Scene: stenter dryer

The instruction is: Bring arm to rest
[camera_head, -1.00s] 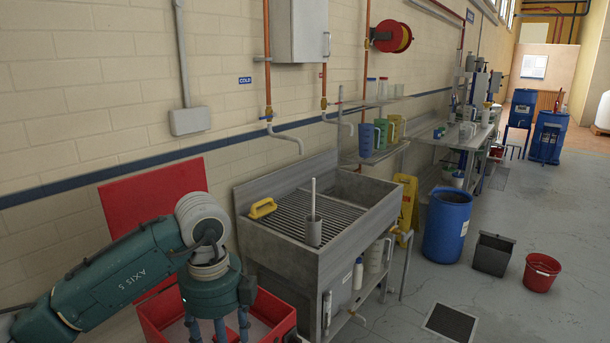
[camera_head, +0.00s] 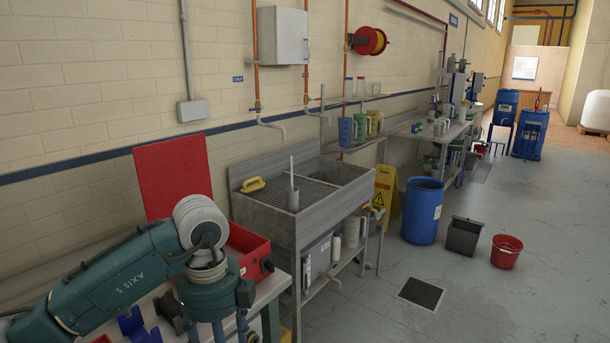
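My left arm, dark green with a grey wrist joint, comes in from the lower left and bends down at the wrist. My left gripper (camera_head: 217,325) points down at the bottom edge of the picture. Its fingertips are cut off by the frame, so I cannot tell whether it is open or shut or holds anything. It hangs in front of a workbench (camera_head: 268,293) with a red box (camera_head: 246,254) whose red lid (camera_head: 172,178) stands open behind my arm. My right arm and gripper are not in view.
Blue parts (camera_head: 137,324) lie on the bench near my gripper. A steel sink (camera_head: 318,213) with a yellow brush (camera_head: 252,184) stands beyond the bench. A blue drum (camera_head: 422,210), grey bin (camera_head: 463,236) and red bucket (camera_head: 506,251) stand on the floor. The floor at lower right is clear.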

